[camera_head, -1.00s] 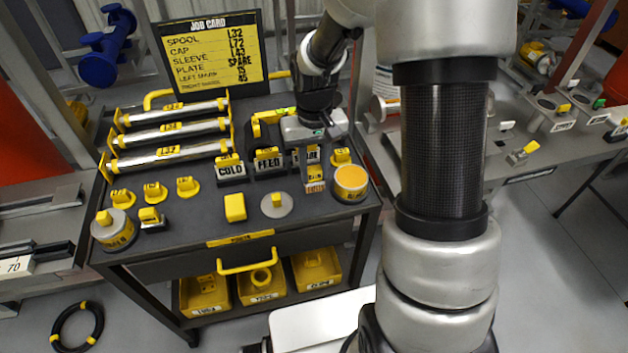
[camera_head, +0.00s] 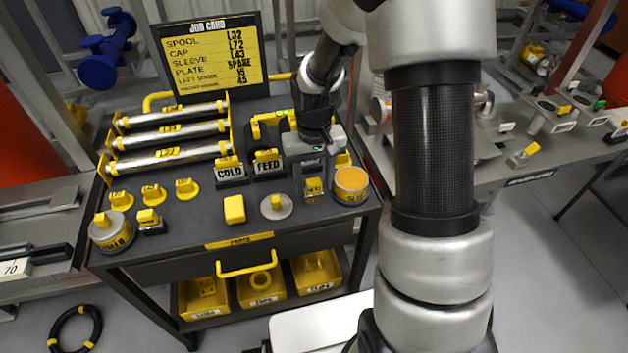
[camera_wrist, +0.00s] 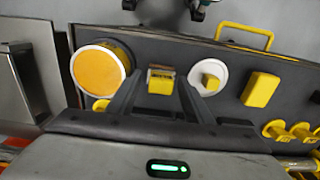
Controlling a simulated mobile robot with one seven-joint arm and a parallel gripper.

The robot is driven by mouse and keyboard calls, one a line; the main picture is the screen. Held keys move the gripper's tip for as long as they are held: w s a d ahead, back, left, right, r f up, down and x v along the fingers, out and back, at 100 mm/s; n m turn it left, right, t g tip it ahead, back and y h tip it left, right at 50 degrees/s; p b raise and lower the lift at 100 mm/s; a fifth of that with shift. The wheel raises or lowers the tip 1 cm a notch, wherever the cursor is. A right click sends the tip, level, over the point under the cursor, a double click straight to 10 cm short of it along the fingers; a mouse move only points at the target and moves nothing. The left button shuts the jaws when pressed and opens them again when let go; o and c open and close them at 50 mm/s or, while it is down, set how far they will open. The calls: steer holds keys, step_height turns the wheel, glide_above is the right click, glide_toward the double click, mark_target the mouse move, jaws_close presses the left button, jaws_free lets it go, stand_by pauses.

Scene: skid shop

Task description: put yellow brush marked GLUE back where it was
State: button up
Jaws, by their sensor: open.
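A small yellow block-shaped piece with a metal-coloured edge, apparently the brush (camera_head: 314,187), is at the front right of the dark cart top (camera_head: 195,222). Its lettering is too small to read. It also shows in the wrist view (camera_wrist: 160,80), between the two dark fingers. My gripper (camera_head: 313,194) points down over it, open, with a finger on each side; I cannot tell whether they touch it. A round pot with an orange-yellow top (camera_head: 351,181) stands just right of the brush. It also shows in the wrist view (camera_wrist: 98,68).
A white disc with a yellow knob (camera_head: 276,206) and a yellow block (camera_head: 235,209) lie left of my gripper. COLD (camera_head: 231,171) and FEED (camera_head: 268,164) holders stand behind. Another pot (camera_head: 112,231) and a small yellow-topped piece (camera_head: 148,220) are at the front left.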

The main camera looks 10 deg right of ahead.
mark_target(314, 181)
step_height(314, 181, up, 12)
steer(key=p, duration=0.2)
steer(key=s+r+t, duration=0.5)
steer(key=s+r, duration=1)
steer(key=s, duration=0.3)
steer(key=shift+s+r+t, duration=0.15)
steer(key=shift+t, duration=0.25)
steer(key=shift+f+g, duration=1.1)
steer(key=shift+f, duration=1.25)
steer(key=shift+r+t, duration=1)
steer(key=shift+r, duration=1.25)
